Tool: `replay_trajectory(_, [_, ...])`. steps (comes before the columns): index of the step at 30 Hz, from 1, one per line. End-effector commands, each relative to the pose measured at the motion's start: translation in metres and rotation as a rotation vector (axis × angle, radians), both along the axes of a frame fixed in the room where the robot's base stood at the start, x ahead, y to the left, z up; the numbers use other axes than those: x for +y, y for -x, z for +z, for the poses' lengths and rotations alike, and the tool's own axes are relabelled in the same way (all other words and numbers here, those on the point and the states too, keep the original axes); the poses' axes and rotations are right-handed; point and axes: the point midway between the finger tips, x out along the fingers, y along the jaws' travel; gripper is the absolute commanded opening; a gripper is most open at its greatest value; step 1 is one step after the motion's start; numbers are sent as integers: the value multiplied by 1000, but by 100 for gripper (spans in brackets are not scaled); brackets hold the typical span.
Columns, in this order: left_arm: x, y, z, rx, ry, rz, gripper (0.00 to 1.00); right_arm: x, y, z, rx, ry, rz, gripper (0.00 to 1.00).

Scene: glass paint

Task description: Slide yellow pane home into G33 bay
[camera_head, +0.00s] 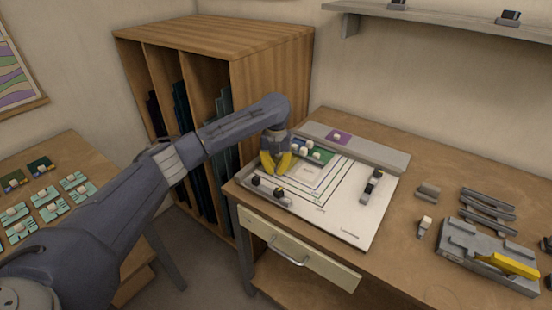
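My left gripper (275,166) reaches in over the back left part of the white pattern board (345,220). Its yellow finger area points down, and I cannot tell whether the fingers are shut or hold anything. No separate yellow pane can be made out. A green pane (323,157) with white knobs lies beside the gripper, near a blue pane edge. The board bears nested outlines; its labels are too small to read, so I cannot pick out G33. My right gripper is not in view.
A purple pane (339,136) with a white knob lies on the grey ledge (368,147) behind the board. Dark clamps stand on the board. A grey fixture (478,250) with a yellow piece (510,264) stands at right. A wooden rack (270,70) rises behind my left arm.

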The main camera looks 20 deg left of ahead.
Motion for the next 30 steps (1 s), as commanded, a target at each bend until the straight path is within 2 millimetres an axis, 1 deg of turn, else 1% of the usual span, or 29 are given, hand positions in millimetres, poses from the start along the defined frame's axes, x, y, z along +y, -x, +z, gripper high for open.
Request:
replay_trajectory(1, [0,-9,5,-6,2,4,0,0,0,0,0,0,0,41])
replay_trajectory(3, [2,-16,5,-5,2,4,0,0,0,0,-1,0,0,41])
replay_trajectory(7, [4,-26,5,-5,1,3,0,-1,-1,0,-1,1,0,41])
replay_trajectory(12, [7,-34,5,-5,1,3,0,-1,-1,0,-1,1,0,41])
replay_trajectory(18, [8,-38,5,-5,1,1,0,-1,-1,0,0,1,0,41])
replay_trajectory(30, [8,-39,5,-5,1,2,0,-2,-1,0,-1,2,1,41])
